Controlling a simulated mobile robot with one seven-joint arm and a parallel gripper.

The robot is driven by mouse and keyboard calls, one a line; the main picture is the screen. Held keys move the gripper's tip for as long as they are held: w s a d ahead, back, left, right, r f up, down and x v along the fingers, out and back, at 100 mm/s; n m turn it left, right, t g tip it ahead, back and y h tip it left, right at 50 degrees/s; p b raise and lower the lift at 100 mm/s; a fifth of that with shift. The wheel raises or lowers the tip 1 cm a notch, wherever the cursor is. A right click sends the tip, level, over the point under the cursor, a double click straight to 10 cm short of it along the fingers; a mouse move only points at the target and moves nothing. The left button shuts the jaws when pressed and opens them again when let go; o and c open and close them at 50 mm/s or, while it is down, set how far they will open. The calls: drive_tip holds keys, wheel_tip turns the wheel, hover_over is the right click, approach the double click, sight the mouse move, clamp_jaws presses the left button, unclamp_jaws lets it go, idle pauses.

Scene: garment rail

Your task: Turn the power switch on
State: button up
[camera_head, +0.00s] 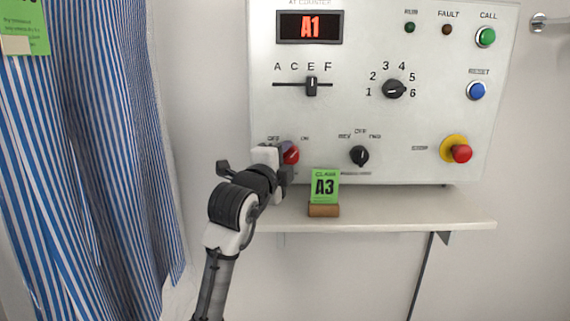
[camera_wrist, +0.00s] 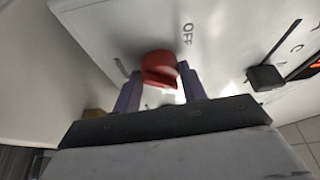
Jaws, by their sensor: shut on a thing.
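The power switch (camera_head: 291,154) is a red rotary knob at the lower left of the white control panel (camera_head: 440,110), between OFF and ON labels. My gripper (camera_head: 284,160) is at the knob and partly hides it in the head view. In the wrist view the red knob (camera_wrist: 159,70) sits between the two purple fingers of my gripper (camera_wrist: 160,88), which are shut on it. The OFF label shows just to the right of the knob there. The knob's exact angle is hard to read.
A shelf (camera_head: 400,212) below the panel holds a green A3 card (camera_head: 325,186) on a wooden block, close right of my gripper. A black selector knob (camera_head: 359,155) and a red stop button (camera_head: 461,153) are further right. A striped blue garment (camera_head: 75,130) hangs at left.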

drive_tip(key=shift+m, duration=0.5)
drive_tip(key=o, duration=0.7)
drive_tip(key=b+v, duration=0.1)
drive_tip(key=v, duration=1.2)
drive_tip(key=shift+s+a+r+b, duration=0.25)
drive_tip(key=shift+s+r+b, duration=0.05)
drive_tip(key=shift+s+b, duration=0.1)
